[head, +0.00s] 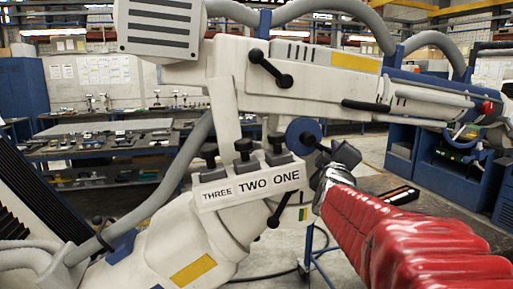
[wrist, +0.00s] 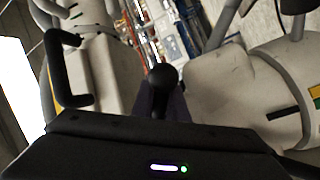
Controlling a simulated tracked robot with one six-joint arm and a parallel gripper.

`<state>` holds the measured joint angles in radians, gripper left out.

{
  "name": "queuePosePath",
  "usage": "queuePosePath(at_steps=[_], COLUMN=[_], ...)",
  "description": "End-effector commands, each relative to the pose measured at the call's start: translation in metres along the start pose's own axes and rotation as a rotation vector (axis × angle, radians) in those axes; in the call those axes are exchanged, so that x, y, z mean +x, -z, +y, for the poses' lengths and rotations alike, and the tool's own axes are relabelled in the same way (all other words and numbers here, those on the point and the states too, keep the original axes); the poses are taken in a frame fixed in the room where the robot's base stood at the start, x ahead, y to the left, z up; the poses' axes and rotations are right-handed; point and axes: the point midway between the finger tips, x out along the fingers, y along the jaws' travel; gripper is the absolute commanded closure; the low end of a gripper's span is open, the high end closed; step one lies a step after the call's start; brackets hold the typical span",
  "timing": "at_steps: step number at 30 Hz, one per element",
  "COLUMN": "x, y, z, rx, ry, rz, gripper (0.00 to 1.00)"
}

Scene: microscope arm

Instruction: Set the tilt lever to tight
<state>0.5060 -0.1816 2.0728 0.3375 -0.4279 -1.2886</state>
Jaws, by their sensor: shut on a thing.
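The white microscope arm (head: 225,150) fills the middle of the head view. A black two-knobbed lever (head: 270,68) sits on its upper joint, and another black lever (head: 280,209) hangs below the label panel. My gripper (head: 325,160) is right of that panel, close to a dark blue round knob (head: 303,135). In the wrist view a black ball-ended lever (wrist: 162,78) stands straight ahead, just beyond the gripper's dark housing. I cannot read any tight marking.
The label panel (head: 250,187) reads THREE, TWO, ONE, with black switches above it. A thick grey hose (head: 182,160) runs down on the left. Workbenches (head: 110,150) and blue machines (head: 450,165) stand in the background.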

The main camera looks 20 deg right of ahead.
Motion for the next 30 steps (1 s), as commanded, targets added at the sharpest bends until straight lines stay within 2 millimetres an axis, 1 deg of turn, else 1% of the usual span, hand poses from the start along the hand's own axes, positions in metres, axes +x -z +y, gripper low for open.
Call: queuePosePath(at_steps=[1, 2, 9, 20, 26, 30], x=[0.000, 0.000, 0.000, -0.002, -0.016, -0.032], y=[-0.003, -0.004, -0.003, -0.001, -0.001, -0.001], z=[-0.004, -0.004, -0.002, -0.001, 0.000, 0.000], rx=[-0.003, -0.003, -0.002, -0.002, -0.002, -0.001], ry=[0.009, 0.009, 0.005, 0.001, 0.001, 0.000], rz=[-0.006, -0.006, -0.005, -0.002, -0.001, -0.002], gripper=[1.00, 0.86, 0.69, 0.68, 0.68, 0.68])
